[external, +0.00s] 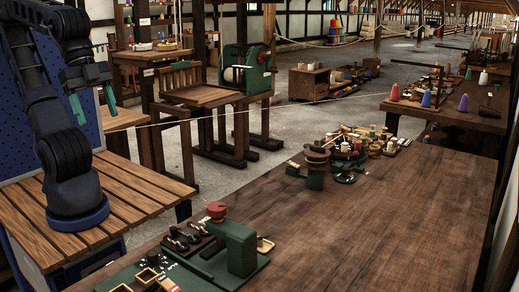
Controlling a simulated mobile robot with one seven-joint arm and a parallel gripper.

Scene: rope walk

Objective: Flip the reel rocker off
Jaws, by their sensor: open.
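My gripper (94,103) hangs at the upper left with its green fingers apart and nothing between them. It is in the air above the left slatted bench, far from the other worktops. A green reel machine (232,70) with a pale drum and a red knob (263,58) stands on a wooden frame behind, to the right of my gripper. A green bench device (235,246) with a red-brown knob (217,210) stands on the front table. I cannot make out a rocker switch or its position on either one.
My arm stands on a slatted bench (140,205) beside a blue pegboard (30,115). The long dark table (380,230) is mostly clear on its right; tools and spools crowd its far end. A rope (215,115) spans the middle. Coloured cones stand on a table (445,112) behind.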

